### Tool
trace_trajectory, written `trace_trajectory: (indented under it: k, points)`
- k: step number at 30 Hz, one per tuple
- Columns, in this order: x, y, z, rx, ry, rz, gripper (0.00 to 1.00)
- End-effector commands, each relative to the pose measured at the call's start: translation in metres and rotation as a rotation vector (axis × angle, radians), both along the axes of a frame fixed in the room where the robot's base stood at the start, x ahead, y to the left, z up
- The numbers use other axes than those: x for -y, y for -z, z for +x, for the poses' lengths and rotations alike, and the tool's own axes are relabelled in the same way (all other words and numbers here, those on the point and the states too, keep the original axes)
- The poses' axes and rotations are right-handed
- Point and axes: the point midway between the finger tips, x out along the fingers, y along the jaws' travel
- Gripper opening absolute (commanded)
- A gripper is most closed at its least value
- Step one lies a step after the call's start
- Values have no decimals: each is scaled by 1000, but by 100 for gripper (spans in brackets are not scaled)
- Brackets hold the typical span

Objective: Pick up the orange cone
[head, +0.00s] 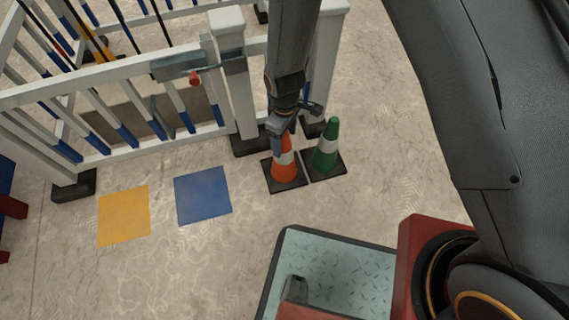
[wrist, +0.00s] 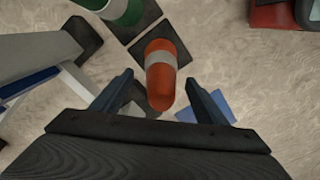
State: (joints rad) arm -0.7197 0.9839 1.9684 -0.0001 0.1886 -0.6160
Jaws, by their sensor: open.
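The orange cone (head: 285,168) has a white band and a square black base, and stands upright on the floor beside the green cone. In the head view my gripper (head: 281,127) is above it and covers its tip. In the wrist view the orange cone (wrist: 161,77) lies ahead, with its tip near the gap between the open fingers. My gripper (wrist: 158,92) is open and empty, one finger on each side of that gap. No contact with the cone shows.
A green cone (head: 326,146) stands just right of the orange one, bases nearly touching. A white fence post (head: 232,75) and gate are close behind. A blue square (head: 202,195) and a yellow square (head: 124,215) lie flat on the floor at left. Floor in front is clear.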

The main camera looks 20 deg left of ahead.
Motion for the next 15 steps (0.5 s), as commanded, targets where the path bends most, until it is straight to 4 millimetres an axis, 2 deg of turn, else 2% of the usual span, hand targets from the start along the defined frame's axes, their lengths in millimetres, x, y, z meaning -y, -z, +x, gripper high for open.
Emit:
trace_trajectory:
  k: [1,6,14,15]
  points:
    - [-1,10,0,-1,-1,-1,67]
    - [-2,34,-2,-1,0,-2,67]
    - [-2,37,-2,0,0,0,67]
    - [-2,37,-2,0,0,0,64]
